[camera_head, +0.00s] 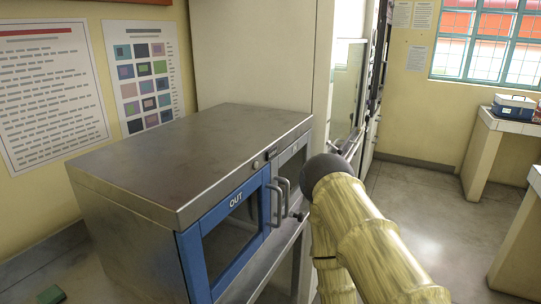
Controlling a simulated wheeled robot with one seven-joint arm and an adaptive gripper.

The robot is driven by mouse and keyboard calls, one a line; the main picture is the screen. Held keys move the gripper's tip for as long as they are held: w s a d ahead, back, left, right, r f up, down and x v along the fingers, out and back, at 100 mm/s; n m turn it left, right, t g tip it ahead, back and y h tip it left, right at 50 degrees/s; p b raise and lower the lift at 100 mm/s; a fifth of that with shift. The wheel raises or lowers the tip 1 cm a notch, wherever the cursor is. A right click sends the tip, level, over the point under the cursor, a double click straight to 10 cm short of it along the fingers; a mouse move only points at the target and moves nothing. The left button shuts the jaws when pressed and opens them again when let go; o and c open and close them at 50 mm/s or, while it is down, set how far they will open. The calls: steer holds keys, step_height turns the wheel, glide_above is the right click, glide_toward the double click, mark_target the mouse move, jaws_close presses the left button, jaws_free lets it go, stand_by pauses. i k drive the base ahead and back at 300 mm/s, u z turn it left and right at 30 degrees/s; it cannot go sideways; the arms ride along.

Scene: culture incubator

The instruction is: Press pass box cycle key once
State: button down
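The pass box (185,165) is a grey metal cabinet left of centre. Its blue-framed door (232,231) is marked "OUT", and a second, grey-framed door is beyond it. Two curved handles (280,198) stand near where the doors meet. A small dark key or panel (271,153) and a small round fitting (255,164) sit on the strip above the doors; I cannot read any label. My arm, with yellowish links and a dark rounded joint, stands right of the doors. A small dark piece (298,215) beside it may be part of my gripper; the rest is hidden.
A tall pale cabinet (255,55) stands behind the pass box. Two posters (48,95) hang on the left wall. Benches (490,150) stand at right, one with a blue and white case (514,107). Open floor (430,215) lies between my arm and the benches.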

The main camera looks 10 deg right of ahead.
mark_target(272, 152)
steer(key=z, duration=0.05)
steer(key=k, duration=1)
steer(key=z, duration=1.45)
steer(key=i, duration=0.75)
steer(key=u, duration=1.35)
